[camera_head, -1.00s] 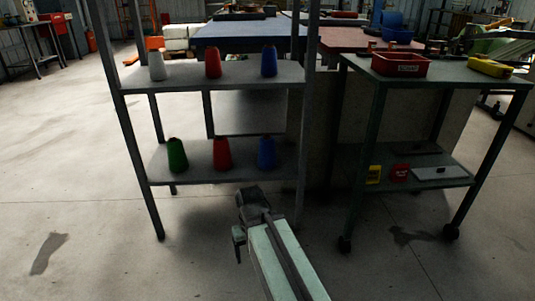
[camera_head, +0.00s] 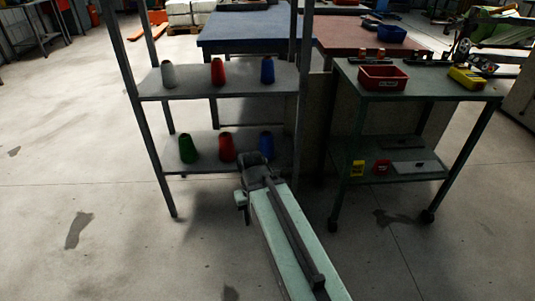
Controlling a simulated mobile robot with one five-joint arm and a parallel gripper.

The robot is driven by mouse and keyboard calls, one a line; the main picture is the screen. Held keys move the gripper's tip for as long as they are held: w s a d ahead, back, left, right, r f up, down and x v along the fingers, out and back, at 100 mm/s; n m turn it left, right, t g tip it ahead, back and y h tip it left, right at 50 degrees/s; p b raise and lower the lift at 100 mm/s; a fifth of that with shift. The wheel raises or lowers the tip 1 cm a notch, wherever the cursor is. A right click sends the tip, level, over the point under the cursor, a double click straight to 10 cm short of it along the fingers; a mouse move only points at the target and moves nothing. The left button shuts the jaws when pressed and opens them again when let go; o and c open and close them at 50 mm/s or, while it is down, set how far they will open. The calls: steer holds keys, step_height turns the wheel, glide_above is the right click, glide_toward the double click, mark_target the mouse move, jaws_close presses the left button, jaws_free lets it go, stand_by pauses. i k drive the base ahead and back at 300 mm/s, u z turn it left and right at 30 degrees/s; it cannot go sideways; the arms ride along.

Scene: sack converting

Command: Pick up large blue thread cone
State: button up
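Two blue thread cones are on the shelf rack at left of centre. One blue cone (camera_head: 267,71) stands upright at the right end of the upper shelf (camera_head: 192,88). The other blue cone (camera_head: 266,143) stands upright at the right end of the lower shelf (camera_head: 204,169). The lower one looks slightly wider, but I cannot be sure of their sizes. My gripper (camera_head: 248,180) is at the end of my pale arm, just below the lower blue cone in the picture. It looks apart from the cones. Its fingers are too dark and small to tell open from shut.
A wheeled table (camera_head: 440,88) with a red bin (camera_head: 382,77) stands right. Rack posts flank the shelves. The front floor is clear.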

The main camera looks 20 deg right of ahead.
mark_target(266, 145)
steer(key=u, duration=0.05)
steer(key=k, duration=0.3)
steer(key=u, duration=2.15)
steer(key=i, duration=1.7)
steer(key=z, duration=2.6)
steer(key=i, duration=1.05)
